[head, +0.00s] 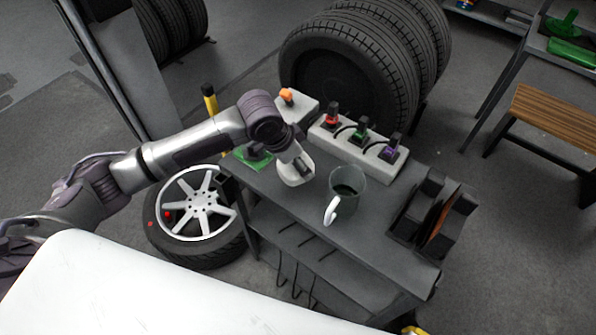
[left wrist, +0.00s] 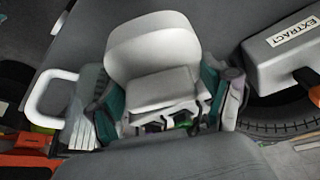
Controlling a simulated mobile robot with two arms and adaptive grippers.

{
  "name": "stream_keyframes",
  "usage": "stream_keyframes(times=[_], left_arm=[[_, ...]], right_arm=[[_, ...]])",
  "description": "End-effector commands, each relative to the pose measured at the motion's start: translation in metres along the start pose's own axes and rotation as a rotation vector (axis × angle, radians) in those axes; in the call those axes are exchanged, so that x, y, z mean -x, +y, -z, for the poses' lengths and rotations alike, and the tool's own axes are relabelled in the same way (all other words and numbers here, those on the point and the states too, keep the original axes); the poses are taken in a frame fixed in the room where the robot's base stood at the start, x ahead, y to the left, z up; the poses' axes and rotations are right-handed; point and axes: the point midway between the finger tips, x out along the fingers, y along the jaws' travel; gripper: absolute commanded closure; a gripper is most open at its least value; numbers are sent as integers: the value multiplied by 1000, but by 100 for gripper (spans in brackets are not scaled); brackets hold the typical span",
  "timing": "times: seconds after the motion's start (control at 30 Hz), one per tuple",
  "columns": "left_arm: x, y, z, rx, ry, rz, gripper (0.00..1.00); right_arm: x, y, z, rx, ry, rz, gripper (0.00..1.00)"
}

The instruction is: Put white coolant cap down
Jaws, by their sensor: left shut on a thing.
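My left gripper (head: 297,172) is over the left part of the grey worktable (head: 335,236), left of the clear jug. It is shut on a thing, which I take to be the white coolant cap. In the left wrist view a pale rounded piece (left wrist: 150,45) fills the middle between teal-sided fingers; where cap ends and gripper begins is hard to tell. The fingertips and the gap to the tabletop are hidden in the head view. My right gripper is in neither view.
The clear jug (head: 347,186) with a white handle stands close right of the gripper. Behind are a grey box with an orange knob (head: 287,96) and a pale block (head: 362,155) with coloured plugs. A dark rack (head: 412,212) stands right. The front tabletop is clear.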

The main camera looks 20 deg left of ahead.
Motion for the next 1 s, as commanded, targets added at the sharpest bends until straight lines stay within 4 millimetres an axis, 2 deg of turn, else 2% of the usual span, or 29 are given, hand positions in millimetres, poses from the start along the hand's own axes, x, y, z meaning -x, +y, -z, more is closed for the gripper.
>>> stream_keyframes(times=[0.47,0.8,0.83,0.93,1.0], left_arm=[[-49,1,-21,1,-1,0,55],[-53,0,-22,1,1,1,55],[-53,0,-22,1,1,1,16],[-53,0,-22,1,1,1,0],[-53,0,-22,1,1,1,0]], right_arm=[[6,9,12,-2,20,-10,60],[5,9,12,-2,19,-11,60],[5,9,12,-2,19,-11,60],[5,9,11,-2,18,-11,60],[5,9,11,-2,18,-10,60]])
